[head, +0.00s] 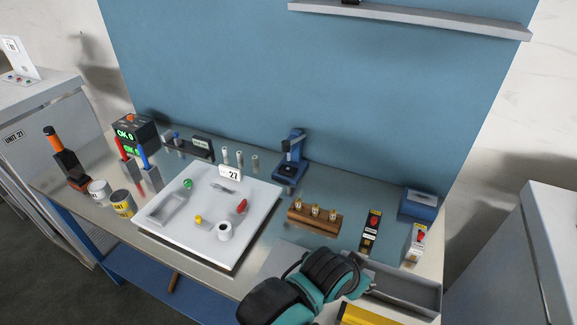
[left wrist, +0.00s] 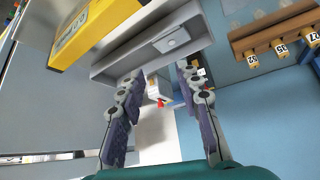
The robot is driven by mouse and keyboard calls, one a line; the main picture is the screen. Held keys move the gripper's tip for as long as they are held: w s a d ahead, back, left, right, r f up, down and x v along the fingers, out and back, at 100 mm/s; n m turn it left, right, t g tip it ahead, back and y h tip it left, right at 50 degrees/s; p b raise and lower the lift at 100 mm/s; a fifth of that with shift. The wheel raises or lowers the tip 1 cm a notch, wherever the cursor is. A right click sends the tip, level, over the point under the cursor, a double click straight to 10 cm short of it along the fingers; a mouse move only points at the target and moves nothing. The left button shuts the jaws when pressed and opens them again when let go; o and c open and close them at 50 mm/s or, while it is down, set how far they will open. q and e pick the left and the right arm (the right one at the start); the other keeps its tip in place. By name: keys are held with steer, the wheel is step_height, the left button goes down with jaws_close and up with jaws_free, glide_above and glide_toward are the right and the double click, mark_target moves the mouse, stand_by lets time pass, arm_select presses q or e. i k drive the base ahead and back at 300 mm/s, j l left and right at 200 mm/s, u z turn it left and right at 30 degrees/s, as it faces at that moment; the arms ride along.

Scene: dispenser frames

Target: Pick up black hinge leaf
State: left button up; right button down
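I cannot make out a black hinge leaf in either view. A small grey plate-like piece (left wrist: 171,40) is in the tray. My right gripper is in neither view.
A wooden block with several tagged pegs (head: 314,222) stands behind the arm. A yellow box (head: 368,315) is in front of the tray. Black (head: 371,233) and white (head: 416,243) units with red parts stand behind it. A white board (head: 165,230) with small parts lies left.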

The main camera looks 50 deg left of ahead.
mark_target(290, 171)
steer(key=k+j+u, duration=0.1)
steer(key=u, duration=1.2)
steer(key=l+u, duration=0.15)
steer(key=u, duration=0.2)
steer(key=i+j+z, duration=0.35)
steer(key=j, duration=0.3)
steer(key=i+j+z, duration=0.35)
steer(key=j, duration=0.35)
steer(key=i+j+z, duration=0.15)
steer(key=j, duration=0.2)
steer(key=k, duration=0.05)
